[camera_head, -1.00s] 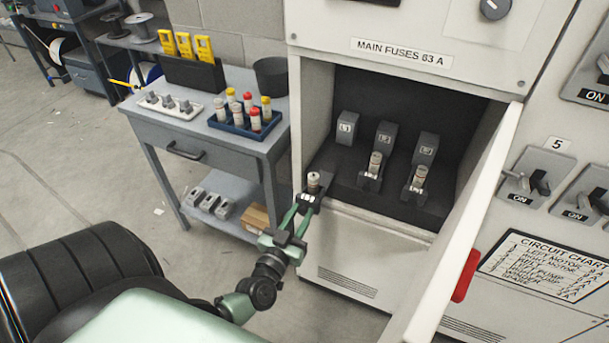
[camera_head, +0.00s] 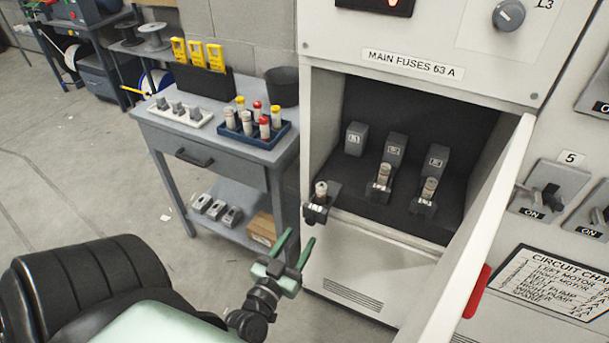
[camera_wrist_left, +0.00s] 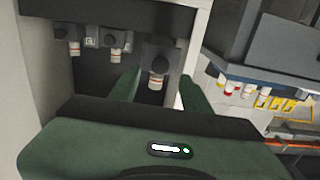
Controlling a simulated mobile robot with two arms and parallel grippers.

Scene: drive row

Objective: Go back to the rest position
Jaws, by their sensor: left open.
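My left gripper (camera_head: 297,240) is open and empty, below and left of the fuse compartment (camera_head: 445,232) of the grey cabinet. Two more fuses stand in holders marked L2 (camera_head: 384,174) and L3 (camera_head: 429,187). In the left wrist view the nearest fuse (camera_wrist_left: 158,78) shows beyond and between my spread green fingers (camera_wrist_left: 156,92). My right gripper is not in view.
The open cabinet door (camera_head: 478,235) with a red handle (camera_head: 476,291) stands to the right. A grey cart (camera_head: 205,152) on the left bears a blue fuse tray (camera_head: 240,139) and yellow devices (camera_head: 197,52).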

